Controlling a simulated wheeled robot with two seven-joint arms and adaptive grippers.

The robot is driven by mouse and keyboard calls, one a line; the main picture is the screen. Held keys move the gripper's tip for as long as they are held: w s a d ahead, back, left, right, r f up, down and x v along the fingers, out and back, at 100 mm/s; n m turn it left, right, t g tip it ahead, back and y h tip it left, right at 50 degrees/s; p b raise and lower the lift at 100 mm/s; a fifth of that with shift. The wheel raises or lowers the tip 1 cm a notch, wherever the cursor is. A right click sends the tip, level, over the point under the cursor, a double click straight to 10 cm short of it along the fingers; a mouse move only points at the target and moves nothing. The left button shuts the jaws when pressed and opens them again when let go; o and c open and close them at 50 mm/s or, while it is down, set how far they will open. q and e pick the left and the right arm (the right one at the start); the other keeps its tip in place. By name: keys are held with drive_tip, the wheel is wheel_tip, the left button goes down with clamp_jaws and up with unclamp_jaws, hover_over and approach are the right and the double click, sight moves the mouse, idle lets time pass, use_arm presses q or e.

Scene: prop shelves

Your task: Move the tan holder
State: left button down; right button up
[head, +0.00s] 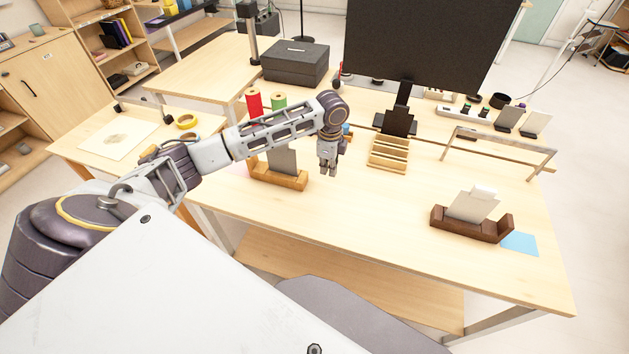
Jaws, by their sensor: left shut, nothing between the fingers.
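The tan holder (291,183) is a low wooden block with raised ends, standing on the near left part of the table. A grey card (284,162) stands upright in it, partly hidden behind my left arm. My left gripper (327,172) points down just to the right of the holder, apart from it in the picture. It is shut and empty. A dark brown holder (468,230) with pale cards (474,205) stands at the right, beside or partly over a blue sheet (520,243). My right gripper is not in view.
A slatted wooden rack (389,153) and a black monitor (425,40) stand behind my gripper. A thin raised frame (500,142) is at the right back. Red (254,103) and green (279,101) spools stand behind my arm. The table between the two holders is clear.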

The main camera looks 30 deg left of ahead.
sight(314, 186)
use_arm(q)
drive_tip(key=shift+w+a+r, duration=0.3)
drive_tip(key=shift+a+r, duration=0.2)
drive_tip(key=shift+a, duration=0.2)
drive_tip(key=shift+f, duration=0.1)
wheel_tip(314, 186, down, 10)
drive_tip(key=shift+r, duration=0.1)
drive_tip(key=shift+s+a+p, duration=0.2)
drive_tip(key=shift+a+p, duration=0.2)
drive_tip(key=shift+a, duration=0.55)
drive_tip(key=shift+s+a, duration=0.25)
drive_tip(key=shift+a, duration=0.75)
drive_tip(key=shift+w, duration=0.1)
